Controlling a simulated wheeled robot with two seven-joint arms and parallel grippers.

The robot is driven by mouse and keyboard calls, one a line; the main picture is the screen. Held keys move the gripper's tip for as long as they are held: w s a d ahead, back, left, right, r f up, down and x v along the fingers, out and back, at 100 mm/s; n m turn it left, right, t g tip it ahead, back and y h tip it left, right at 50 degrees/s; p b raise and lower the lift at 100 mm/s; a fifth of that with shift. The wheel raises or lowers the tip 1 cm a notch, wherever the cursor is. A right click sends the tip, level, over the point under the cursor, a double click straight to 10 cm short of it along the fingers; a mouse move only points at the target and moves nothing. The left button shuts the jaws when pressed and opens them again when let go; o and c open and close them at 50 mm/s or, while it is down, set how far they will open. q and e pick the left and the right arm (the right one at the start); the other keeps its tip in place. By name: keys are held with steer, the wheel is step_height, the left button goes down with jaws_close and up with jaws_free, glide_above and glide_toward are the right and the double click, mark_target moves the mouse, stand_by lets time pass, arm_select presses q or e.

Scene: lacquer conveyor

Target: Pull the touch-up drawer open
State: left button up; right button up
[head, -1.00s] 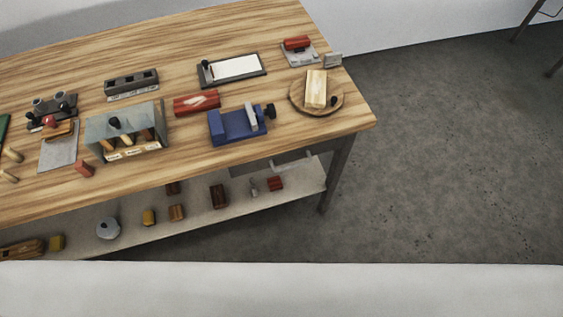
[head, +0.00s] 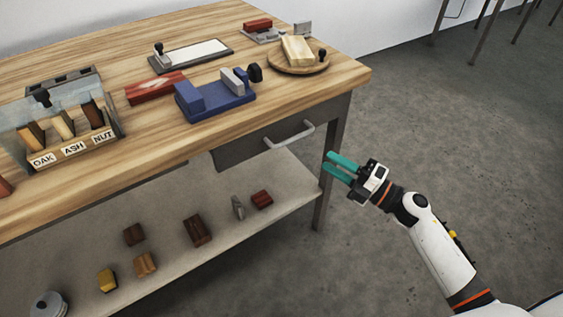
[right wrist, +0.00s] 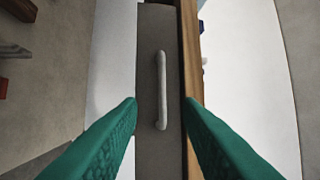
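The touch-up drawer (head: 250,149) is a dark grey front under the right end of the wooden workbench. It appears closed, with its front close to the table edge. Its light bar handle (head: 290,137) sticks out from the front. My right gripper (head: 334,163) has teal fingers parted with a gap between them. It is to the right of the handle and apart from it. In the right wrist view the handle (right wrist: 161,90) lies between and beyond the open fingers (right wrist: 160,104), on the drawer front (right wrist: 150,30). My left gripper is not in view.
The workbench top (head: 200,25) holds a blue vise (head: 213,105), a round board (head: 300,68) and a labelled holder (head: 68,150). A lower shelf (head: 190,275) carries several small blocks. A table leg (head: 322,195) stands beside the right gripper. The floor on the right is clear.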

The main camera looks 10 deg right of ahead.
mark_target(293, 137)
steer(key=x, duration=1.2)
steer(key=shift+s+a+r, duration=0.1)
steer(key=shift+r, duration=0.05)
jaws_close()
